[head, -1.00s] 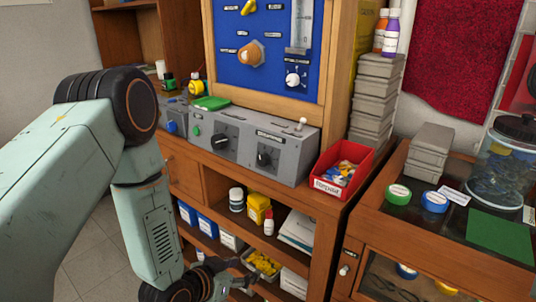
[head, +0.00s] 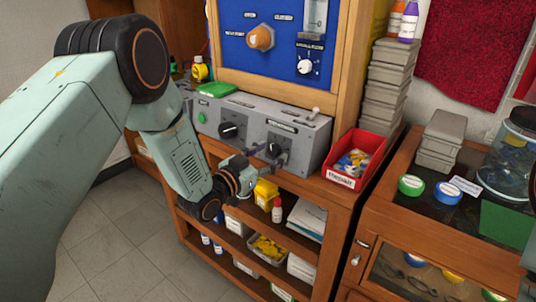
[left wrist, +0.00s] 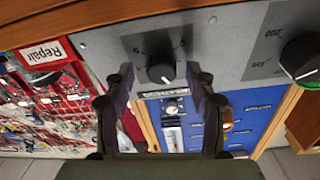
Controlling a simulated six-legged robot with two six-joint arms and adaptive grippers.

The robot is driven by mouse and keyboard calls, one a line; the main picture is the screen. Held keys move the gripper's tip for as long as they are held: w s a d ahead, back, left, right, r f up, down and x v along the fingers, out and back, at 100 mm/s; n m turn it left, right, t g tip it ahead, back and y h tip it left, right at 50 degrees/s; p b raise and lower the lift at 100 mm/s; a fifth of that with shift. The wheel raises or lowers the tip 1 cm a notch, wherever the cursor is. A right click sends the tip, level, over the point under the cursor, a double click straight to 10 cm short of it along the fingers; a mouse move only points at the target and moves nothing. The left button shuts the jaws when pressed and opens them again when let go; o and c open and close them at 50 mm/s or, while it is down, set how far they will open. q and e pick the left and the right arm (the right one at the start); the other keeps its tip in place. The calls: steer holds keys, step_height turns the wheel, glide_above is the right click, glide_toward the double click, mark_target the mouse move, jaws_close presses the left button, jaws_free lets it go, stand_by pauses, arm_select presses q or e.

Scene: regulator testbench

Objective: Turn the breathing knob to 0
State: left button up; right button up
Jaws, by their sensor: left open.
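The grey control box (head: 245,108) stands on the wooden bench, with two black knobs on its front. My left gripper (head: 266,160) is at the right knob (head: 274,149) and partly covers it. In the left wrist view, my left gripper (left wrist: 159,78) is open, with one finger on each side of this black knob (left wrist: 161,67). Contact cannot be told. The label beside it is upside down and too small to read surely. The other black knob (head: 229,131) is to the left in the head view and shows at the right in the left wrist view (left wrist: 302,56). My right gripper is not seen.
A red bin (head: 352,168) labelled Repair stands just right of the box. A toggle lever (head: 314,113) and a green item (head: 216,89) are on top of the box. A blue panel (head: 240,72) rises behind. Shelves with bottles and containers lie below.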

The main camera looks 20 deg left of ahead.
arm_select(q)
steer(key=shift+w, duration=0.15)
steer(key=shift+c, duration=0.2)
steer(key=shift+c, duration=0.6)
steer(key=c, duration=1)
